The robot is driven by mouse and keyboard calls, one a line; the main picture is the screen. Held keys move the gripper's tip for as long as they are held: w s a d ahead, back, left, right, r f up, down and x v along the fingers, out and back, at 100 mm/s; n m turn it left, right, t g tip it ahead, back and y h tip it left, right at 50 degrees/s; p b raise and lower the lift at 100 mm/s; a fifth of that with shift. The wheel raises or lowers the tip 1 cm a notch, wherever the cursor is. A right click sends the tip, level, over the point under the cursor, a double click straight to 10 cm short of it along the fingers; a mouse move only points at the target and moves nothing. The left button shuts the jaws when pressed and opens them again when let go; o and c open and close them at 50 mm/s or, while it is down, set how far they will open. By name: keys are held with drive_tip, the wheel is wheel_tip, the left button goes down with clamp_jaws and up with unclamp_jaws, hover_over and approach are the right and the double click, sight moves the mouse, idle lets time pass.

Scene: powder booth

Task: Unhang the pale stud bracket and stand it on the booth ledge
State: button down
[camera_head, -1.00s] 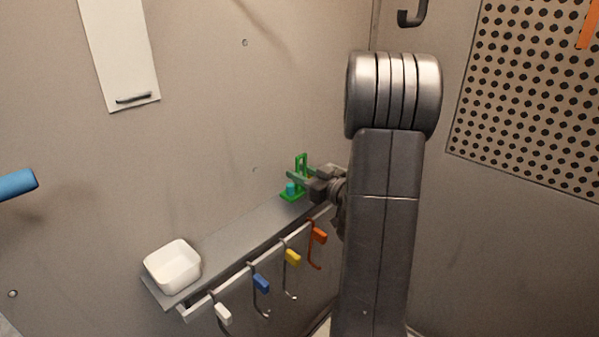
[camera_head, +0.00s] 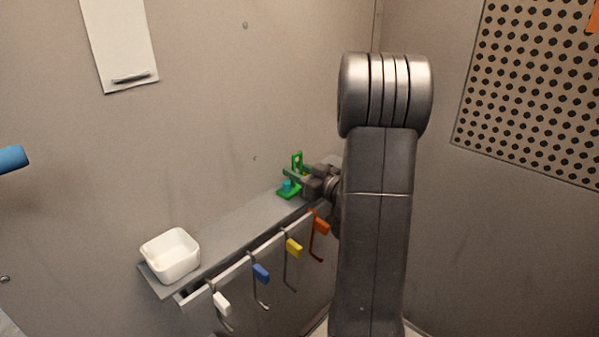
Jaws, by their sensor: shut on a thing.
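A green bracket (camera_head: 297,162) with a flat green foot and a small teal stud (camera_head: 287,185) is upright at the far right part of the grey booth ledge (camera_head: 226,232). No clearly pale bracket shows; this green one is the only bracket I make out. My gripper (camera_head: 299,178) reaches in from the right and is shut on the green bracket, its fingers partly covering it. The foot appears at or just above the ledge top; I cannot tell whether it touches. My arm hides the ledge's far right end.
A white open bin (camera_head: 170,256) stands on the ledge's left end. A rail (camera_head: 241,262) along the front carries hooks with white (camera_head: 222,303), blue (camera_head: 261,273), yellow (camera_head: 294,248) and orange (camera_head: 321,226) tags. The ledge between bin and bracket is clear.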

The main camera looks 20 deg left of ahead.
idle(0.3)
drive_tip(key=c, duration=0.9)
unclamp_jaws()
drive_tip(key=v, duration=1.3)
drive_tip(key=shift+s+d, duration=0.2)
drive_tip(key=shift+d, duration=0.1)
drive_tip(key=shift+a, duration=0.1)
drive_tip(key=x, duration=1.3)
drive_tip(key=shift+w+a, duration=0.2)
drive_tip(key=shift+a, duration=0.15)
drive_tip(key=shift+d+r+p, duration=0.1)
drive_tip(key=shift+r+p, duration=0.2)
drive_tip(key=shift+f, duration=0.1)
